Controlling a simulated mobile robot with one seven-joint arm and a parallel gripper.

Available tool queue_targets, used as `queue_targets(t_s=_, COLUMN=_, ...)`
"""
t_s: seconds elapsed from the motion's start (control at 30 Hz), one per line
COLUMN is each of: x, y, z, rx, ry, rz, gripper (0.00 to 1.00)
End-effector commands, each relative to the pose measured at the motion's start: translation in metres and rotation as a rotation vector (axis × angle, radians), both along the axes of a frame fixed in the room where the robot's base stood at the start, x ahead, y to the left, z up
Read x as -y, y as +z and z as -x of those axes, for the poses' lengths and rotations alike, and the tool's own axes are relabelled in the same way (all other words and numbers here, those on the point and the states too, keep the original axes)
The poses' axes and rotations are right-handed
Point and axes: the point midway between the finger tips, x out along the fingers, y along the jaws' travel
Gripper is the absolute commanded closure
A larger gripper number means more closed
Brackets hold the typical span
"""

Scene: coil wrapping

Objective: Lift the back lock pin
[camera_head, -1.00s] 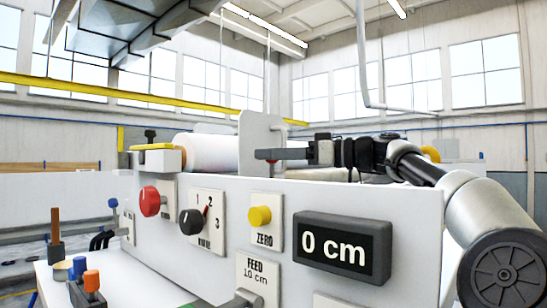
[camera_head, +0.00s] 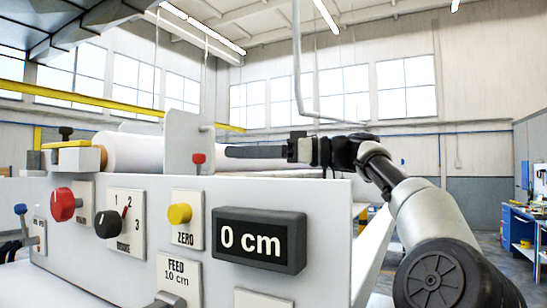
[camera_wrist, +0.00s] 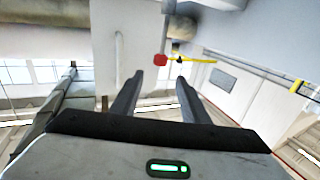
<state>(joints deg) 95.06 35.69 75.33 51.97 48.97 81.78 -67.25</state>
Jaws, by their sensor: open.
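A red-knobbed pin (camera_head: 198,158) stands at the upright grey plate (camera_head: 184,135) on top of the white machine. It also shows in the wrist view (camera_wrist: 160,60), just beyond my fingertips and roughly between them. I cannot tell for sure whether it is the back lock pin. My gripper (camera_head: 228,152) lies level to the right of this knob, fingers pointing left. In the wrist view my gripper (camera_wrist: 158,76) is open, with nothing between the fingers. A black knob (camera_head: 66,132) stands on a yellow bar (camera_head: 68,145) at the machine's left end.
A white roll (camera_head: 130,152) lies behind the machine's front panel (camera_head: 325,215). The panel carries a red knob (camera_head: 63,204), a dial (camera_head: 107,224), a yellow button (camera_head: 179,213) and a "0 cm" display (camera_head: 258,240). A blue workbench (camera_head: 522,235) stands far right.

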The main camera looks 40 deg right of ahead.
Motion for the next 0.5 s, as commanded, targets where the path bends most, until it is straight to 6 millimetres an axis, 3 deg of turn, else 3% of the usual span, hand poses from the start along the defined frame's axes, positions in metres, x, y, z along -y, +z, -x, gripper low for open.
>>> queue_targets(t_s=0.2, x=0.032, y=0.0, z=0.035, rx=0.001, ry=-0.003, rz=-0.001, gripper=0.59)
queue_targets(t_s=0.5, x=0.047, y=0.0, z=0.053, rx=-0.001, ry=0.0, rz=-0.001, gripper=0.59)
